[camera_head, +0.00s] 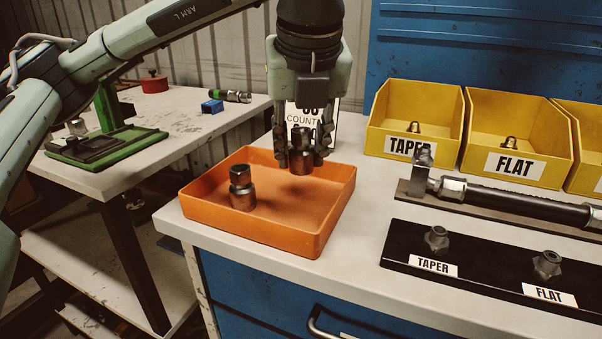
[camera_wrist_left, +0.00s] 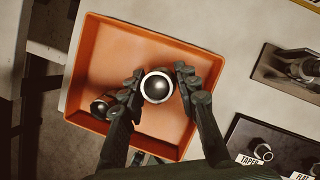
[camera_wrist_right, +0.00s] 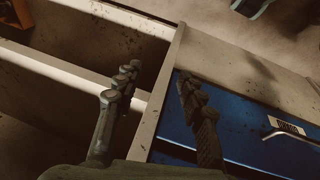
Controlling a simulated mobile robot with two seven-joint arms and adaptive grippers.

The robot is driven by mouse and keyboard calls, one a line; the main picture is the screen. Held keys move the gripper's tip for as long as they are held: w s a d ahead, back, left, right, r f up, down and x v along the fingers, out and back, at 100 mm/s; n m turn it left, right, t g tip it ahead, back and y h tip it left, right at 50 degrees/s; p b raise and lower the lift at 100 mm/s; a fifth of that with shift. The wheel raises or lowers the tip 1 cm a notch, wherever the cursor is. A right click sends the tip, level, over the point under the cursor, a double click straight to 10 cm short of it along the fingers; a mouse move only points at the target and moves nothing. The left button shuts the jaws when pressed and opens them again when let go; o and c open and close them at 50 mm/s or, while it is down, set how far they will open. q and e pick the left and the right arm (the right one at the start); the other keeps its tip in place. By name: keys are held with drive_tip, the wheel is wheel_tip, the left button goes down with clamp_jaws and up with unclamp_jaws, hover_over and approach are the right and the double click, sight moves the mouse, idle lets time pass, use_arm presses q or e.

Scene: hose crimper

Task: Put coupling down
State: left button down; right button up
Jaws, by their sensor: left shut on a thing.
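My left gripper (camera_head: 301,158) is shut on a dark metal coupling (camera_head: 301,152), upright, over the back right part of the orange tray (camera_head: 270,238). The left wrist view shows the held coupling (camera_wrist_left: 157,86) end-on between the two fingers, inside the tray's outline. I cannot tell whether it touches the tray floor. A second coupling (camera_head: 242,188) stands in the front left part of the tray, and in the left wrist view it is partly hidden by a finger. My right gripper (camera_wrist_right: 155,90) shows only in the right wrist view, open and empty, near the blue cabinet.
Yellow bins (camera_head: 416,121) marked TAPER and FLAT stand at the back right. A black board (camera_head: 478,262) with two fittings lies at the front right, and a hose assembly (camera_head: 510,200) lies behind it. A side table (camera_head: 190,125) holds a green-based press. A count sign stands behind the tray.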

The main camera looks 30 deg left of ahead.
sight(301, 172)
use_arm(q)
wheel_tip(301, 172, down, 3)
drive_tip(key=shift+f, duration=0.45)
use_arm(e)
drive_tip(key=shift+s+a+f, duration=0.1)
drive_tip(key=shift+f, duration=0.55)
use_arm(q)
drive_tip(key=shift+f, duration=0.1)
drive_tip(key=c, duration=1.1)
unclamp_jaws()
use_arm(e)
drive_tip(key=shift+r, duration=0.6)
